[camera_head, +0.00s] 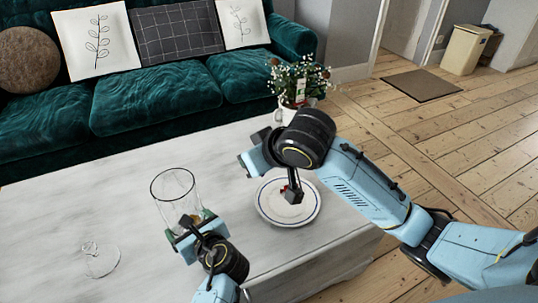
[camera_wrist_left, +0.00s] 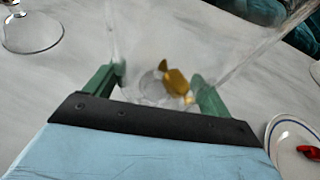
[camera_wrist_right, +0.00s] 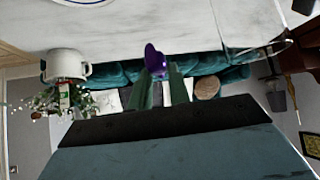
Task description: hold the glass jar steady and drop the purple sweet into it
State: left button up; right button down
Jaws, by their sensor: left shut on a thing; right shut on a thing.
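The clear glass jar (camera_head: 172,188) stands at the table's front middle. My left gripper (camera_head: 190,228) is shut on its lower part; in the left wrist view its green fingers (camera_wrist_left: 158,88) sit either side of the glass. A gold sweet (camera_wrist_left: 176,80) lies inside the jar. My right gripper (camera_head: 246,160) is to the right of the jar, above the table near the plate. In the right wrist view its fingers (camera_wrist_right: 160,90) are shut on the purple sweet (camera_wrist_right: 154,60). That sweet is hidden in the head view.
A white plate (camera_head: 272,214) with a red sweet (camera_wrist_left: 309,152) stands right of the jar, partly under my right wrist. A white pot (camera_head: 283,116) of flowers stands at the back right.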

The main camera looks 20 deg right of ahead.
jog(key=w+a+r+n+g+y, duration=0.1)
jog(key=w+a+n+g+y, duration=0.2)
jog(key=a+n+y, duration=0.35)
notch_tip(320, 180, up, 5)
jog(key=n+g, duration=0.6)
jog(key=n, duration=0.2)
send_over(177, 170)
jog(key=s, duration=0.4)
jog(key=shift+f, duration=3.05)
jog(key=c, duration=1.2)
grip_release()
jog(key=shift+c, duration=0.2)
jog(key=v, duration=1.2)
jog(key=shift+s, duration=0.2)
jog(key=shift+d, duration=0.1)
